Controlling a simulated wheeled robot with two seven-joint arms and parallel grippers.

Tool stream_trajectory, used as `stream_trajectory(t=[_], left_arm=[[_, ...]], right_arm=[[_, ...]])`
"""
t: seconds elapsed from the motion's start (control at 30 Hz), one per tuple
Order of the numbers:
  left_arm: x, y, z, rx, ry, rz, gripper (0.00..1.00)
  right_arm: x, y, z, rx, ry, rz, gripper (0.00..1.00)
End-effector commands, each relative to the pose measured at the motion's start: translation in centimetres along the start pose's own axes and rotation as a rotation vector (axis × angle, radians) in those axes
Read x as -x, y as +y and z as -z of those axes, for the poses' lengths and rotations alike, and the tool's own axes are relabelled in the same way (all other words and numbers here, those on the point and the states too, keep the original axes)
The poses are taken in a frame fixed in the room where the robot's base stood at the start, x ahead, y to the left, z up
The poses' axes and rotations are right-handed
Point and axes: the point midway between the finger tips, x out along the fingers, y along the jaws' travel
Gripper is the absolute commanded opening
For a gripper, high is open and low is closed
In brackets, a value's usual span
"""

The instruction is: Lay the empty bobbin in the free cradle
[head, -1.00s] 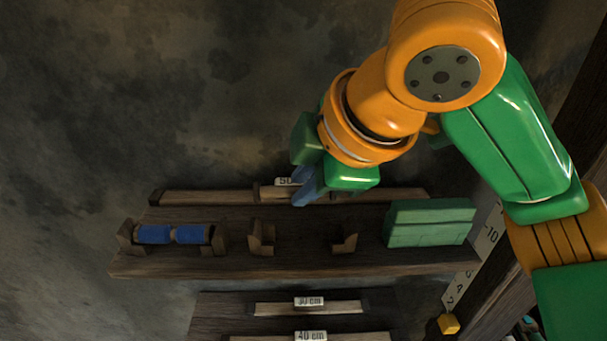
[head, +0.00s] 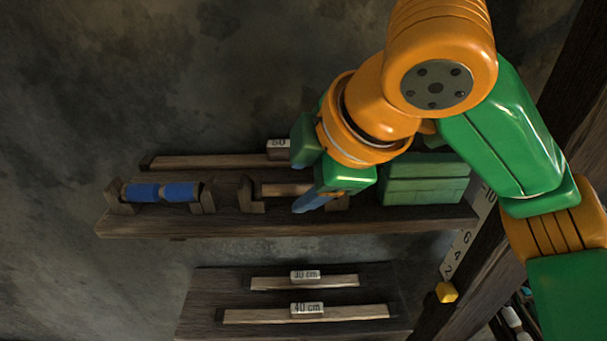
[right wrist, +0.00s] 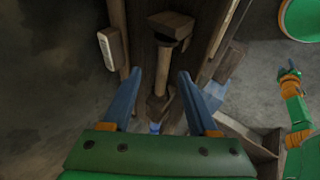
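The empty bobbin (head: 284,189), a bare pale wooden shaft, lies level between the two posts of the middle cradle (head: 249,200) on the shelf. Its right end is hidden behind my finger in the head view. My right gripper (head: 313,203) is just above the bobbin at the cradle's right half. In the right wrist view the blue fingers (right wrist: 160,75) are apart, with the bobbin shaft (right wrist: 163,75) between them and clear space on both sides. I cannot tell whether both bobbin ends rest fully in the notches.
A cradle with a blue-wound bobbin (head: 162,192) stands to the left. A green box (head: 425,182) stands close on the right. A reed labelled 50 (head: 205,162) lies behind. A lower shelf holds 30 cm (head: 330,282) and 40 cm (head: 350,313) reeds.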

Motion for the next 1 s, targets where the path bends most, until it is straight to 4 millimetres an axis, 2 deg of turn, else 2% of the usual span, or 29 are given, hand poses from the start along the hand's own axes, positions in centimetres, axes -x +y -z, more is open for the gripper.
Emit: stream_trajectory(t=[0.27,0.5,0.6,1.0], left_arm=[[-0.2,0.0,-0.1,0.001,0.000,0.001,0.50],[-0.8,-0.1,-0.1,0.001,-0.001,0.001,0.50],[-0.8,-0.1,-0.2,0.001,-0.001,0.001,0.50],[-0.8,-0.1,-0.1,0.000,-0.001,0.002,0.50]], right_arm=[[0.5,0.0,0.0,-0.001,0.000,-0.003,0.58],[5.5,0.1,-0.1,-0.002,0.000,-0.004,0.58],[6.7,0.1,-0.1,-0.001,-0.001,-0.002,0.58],[7.0,0.1,-0.1,-0.001,0.000,0.001,0.58]])
